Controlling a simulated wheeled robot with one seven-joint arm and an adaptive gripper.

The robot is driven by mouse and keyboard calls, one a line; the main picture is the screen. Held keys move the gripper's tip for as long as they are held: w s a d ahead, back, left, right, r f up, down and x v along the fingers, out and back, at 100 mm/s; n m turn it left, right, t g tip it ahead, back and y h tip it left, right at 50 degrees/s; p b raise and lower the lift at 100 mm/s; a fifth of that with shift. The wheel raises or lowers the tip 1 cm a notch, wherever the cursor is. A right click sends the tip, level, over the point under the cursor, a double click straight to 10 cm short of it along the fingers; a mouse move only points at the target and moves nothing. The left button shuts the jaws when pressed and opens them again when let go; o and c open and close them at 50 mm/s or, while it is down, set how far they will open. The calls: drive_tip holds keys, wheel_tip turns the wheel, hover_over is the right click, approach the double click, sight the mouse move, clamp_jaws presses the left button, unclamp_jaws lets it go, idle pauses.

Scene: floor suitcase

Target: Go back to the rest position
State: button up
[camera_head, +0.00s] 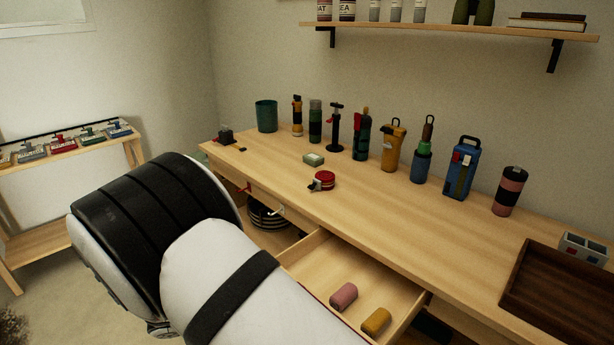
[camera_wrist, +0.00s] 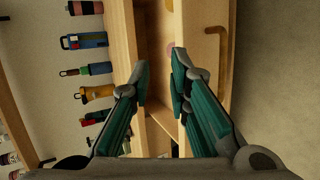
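My gripper (camera_wrist: 160,80) shows in the wrist view with its two green-padded fingers spread apart and nothing between them. It is over the front edge of the wooden desk (camera_head: 440,225), near the open drawer (camera_head: 308,259). In the head view my white and black arm fills the lower left and hides the gripper. The open drawer holds a pink roll (camera_head: 343,296) and a mustard roll (camera_head: 376,321). In the wrist view a pink bit (camera_wrist: 170,48) shows beyond the fingertips, inside the drawer.
Several bottles and tools, including a blue box-shaped bottle (camera_head: 460,168), stand along the wall. A dark tray (camera_head: 560,300) is at right. A shelf (camera_head: 450,29) hangs above.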

drive_tip(key=s+d+r+m+g+y+p, duration=0.1)
drive_tip(key=s+d+r+m+g+y, duration=0.15)
drive_tip(key=d+r, duration=0.7)
drive_tip(key=s+d+r+m+g+y+p, duration=0.2)
drive_tip(key=s+d+r+g+y, duration=0.15)
drive_tip(key=d+r, duration=0.6)
drive_tip(key=s+d+r+m+t+y+p, duration=0.1)
drive_tip(key=s+d+r+t+y, duration=0.1)
drive_tip(key=s+r, duration=0.5)
drive_tip(key=s+d+r+t+y+p, duration=0.2)
drive_tip(key=s+r, duration=0.6)
drive_tip(key=s, duration=0.4)
drive_tip(key=shift+d+m+y+p, duration=0.3)
drive_tip(key=shift+d+m+y, duration=0.05)
drive_tip(key=shift+d+y, duration=0.35)
drive_tip(key=shift+s, duration=0.1)
